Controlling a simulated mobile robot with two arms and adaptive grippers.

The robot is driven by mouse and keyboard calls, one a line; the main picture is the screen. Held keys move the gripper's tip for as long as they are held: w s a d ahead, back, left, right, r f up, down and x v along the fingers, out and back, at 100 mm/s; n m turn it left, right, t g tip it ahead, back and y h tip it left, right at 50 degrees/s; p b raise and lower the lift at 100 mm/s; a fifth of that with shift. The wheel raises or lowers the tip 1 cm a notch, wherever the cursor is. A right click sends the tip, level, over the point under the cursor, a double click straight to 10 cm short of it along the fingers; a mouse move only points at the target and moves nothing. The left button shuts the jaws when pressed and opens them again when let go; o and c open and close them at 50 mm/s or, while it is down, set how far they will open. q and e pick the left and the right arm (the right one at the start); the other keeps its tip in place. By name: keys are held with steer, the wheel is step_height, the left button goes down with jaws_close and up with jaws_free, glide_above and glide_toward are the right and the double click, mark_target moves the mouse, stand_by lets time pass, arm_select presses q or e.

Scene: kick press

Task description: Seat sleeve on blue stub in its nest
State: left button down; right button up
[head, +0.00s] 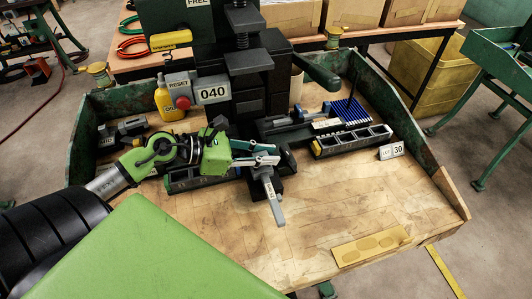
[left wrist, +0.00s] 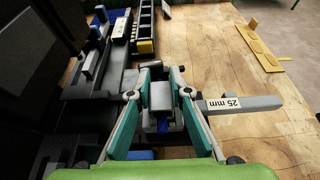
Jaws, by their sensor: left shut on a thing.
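My left gripper (head: 268,160) reaches in from the left to the dark fixture in front of the press. It also shows in the left wrist view (left wrist: 160,94), with its fingers closed around a grey block-like piece (left wrist: 160,97), which looks like the sleeve. A bit of blue (left wrist: 163,125) shows just below that piece, probably the stub. The fingers and the piece hide the nest, so I cannot tell whether the sleeve is seated on the stub. A grey bar marked 25 mm (left wrist: 240,103) sticks out beside the fingers; it shows in the head view (head: 274,200). My right gripper is not in view.
The black press (head: 250,85) stands behind. A long dark tray (head: 352,141) and a rack of blue pieces (head: 345,112) lie to the right. A yellow oil bottle (head: 168,101) and a control box (head: 195,92) are behind. The front right wood is clear around a tan template (head: 371,245).

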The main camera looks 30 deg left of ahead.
arm_select(q)
steer(key=shift+f+b, duration=0.55)
steer(key=shift+f, duration=0.25)
stand_by(1.5)
steer(key=c, duration=1.8)
jaws_free()
steer(key=p+v, duration=0.1)
steer(key=v, duration=0.6)
steer(key=shift+p, duration=0.4)
